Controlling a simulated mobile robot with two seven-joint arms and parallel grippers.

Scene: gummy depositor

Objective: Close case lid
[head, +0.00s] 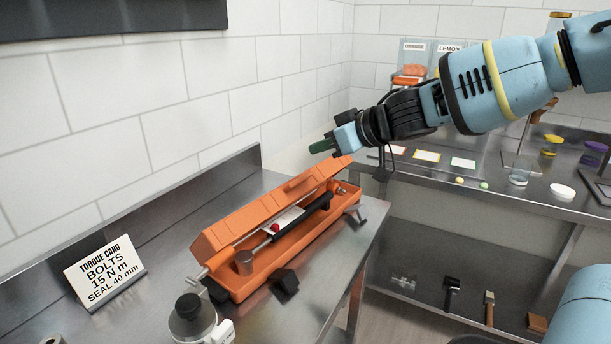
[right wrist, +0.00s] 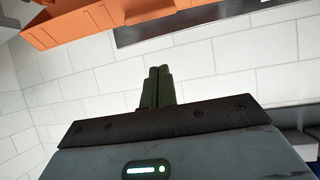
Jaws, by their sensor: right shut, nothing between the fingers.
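An orange case (head: 275,274) lies on the steel bench by the wall. Its orange lid (head: 262,212) is tilted partly open over the base, hinged along the wall side. Inside are a dark-handled tool (head: 304,212), a small red knob and a grey cylinder. My right gripper (head: 321,146) is shut and empty, with green fingers, just above the lid's far end and on its wall side. I cannot tell if it touches the lid. In the right wrist view the shut fingers (right wrist: 157,86) point up the picture, and orange case parts (right wrist: 85,20) show at the top.
A torque card (head: 104,271) stands on the bench at left. A grey and white device (head: 195,318) sits near the bench's front. A second counter (head: 490,186) with small dishes and cards is at right, with brushes on the shelf below. The bench right of the case is clear.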

